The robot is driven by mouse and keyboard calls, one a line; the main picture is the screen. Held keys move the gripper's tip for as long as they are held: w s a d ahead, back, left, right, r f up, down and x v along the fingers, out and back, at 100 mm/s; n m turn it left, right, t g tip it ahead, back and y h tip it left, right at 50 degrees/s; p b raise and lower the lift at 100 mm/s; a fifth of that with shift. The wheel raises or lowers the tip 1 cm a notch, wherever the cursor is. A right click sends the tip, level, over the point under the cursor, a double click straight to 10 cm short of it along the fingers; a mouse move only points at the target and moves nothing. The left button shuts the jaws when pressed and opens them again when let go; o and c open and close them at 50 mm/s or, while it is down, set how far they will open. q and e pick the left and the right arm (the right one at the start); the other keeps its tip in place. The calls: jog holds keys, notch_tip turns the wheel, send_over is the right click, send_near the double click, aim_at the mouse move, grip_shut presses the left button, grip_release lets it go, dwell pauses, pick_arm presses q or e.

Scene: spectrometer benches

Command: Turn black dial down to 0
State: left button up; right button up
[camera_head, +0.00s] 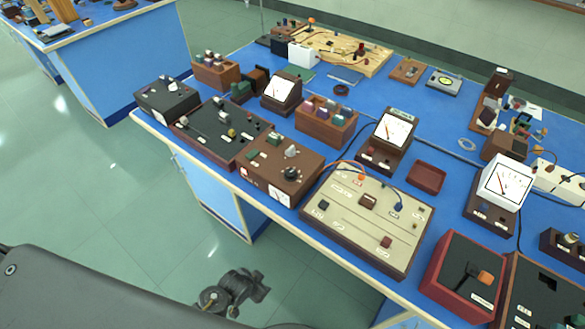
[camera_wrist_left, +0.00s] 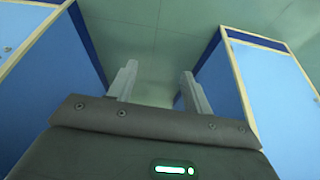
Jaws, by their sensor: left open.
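A black dial (camera_head: 290,173) sits on the top of a brown box (camera_head: 262,168) near the front edge of the blue bench. The box also carries a pale knob, a small green part and a white meter on its front face. The dial's marks are too small to read. My left gripper (camera_wrist_left: 158,86) is open and empty in the left wrist view, with two grey fingers apart over the floor between blue cabinets. In the head view my left arm is low in front of the bench, well apart from the dial. My right gripper is not in view.
A cream panel box (camera_head: 365,220) stands right of the brown box, and a dark panel box (camera_head: 222,132) stands left of it. A red box (camera_head: 463,278) is at the front right. The floor (camera_head: 130,220) before the bench is clear.

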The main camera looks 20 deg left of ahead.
pick_arm(q)
jog(key=w+d+r+m+t+h, duration=0.1)
jog(key=w+d+r+m+t, duration=0.2)
jog(key=r, duration=1)
jog(key=w+d+r, duration=0.3)
jog(key=w+r, duration=0.2)
jog(key=r, duration=0.8)
jog(key=w+d+r+m+h, duration=0.1)
jog(key=w+d+r+m, duration=0.1)
jog(key=d+r, duration=0.1)
jog(key=w+d+r+m+t+h, duration=0.1)
jog(key=w+d+r+m+h, duration=0.1)
jog(key=d, duration=0.3)
jog(key=w+d+r+m+t+h, duration=0.1)
jog(key=d+r+m+h, duration=0.1)
jog(key=d+r+m, duration=0.2)
jog(key=shift+w+d+r, duration=0.1)
jog(key=shift+w+d, duration=0.15)
jog(key=shift+w, duration=0.15)
jog(key=d+r+m+g+h, duration=0.1)
jog(key=d+r+m+h, duration=0.25)
jog(key=d+m, duration=0.25)
jog(key=m+g+y, duration=0.8)
jog(key=m+y, duration=0.3)
jog(key=m, duration=0.8)
send_near(291, 172)
notch_tip(291, 172, down, 8)
jog(key=shift+d+f+p, duration=0.1)
jog(key=shift+f+p, duration=0.15)
jog(key=shift+p, duration=0.3)
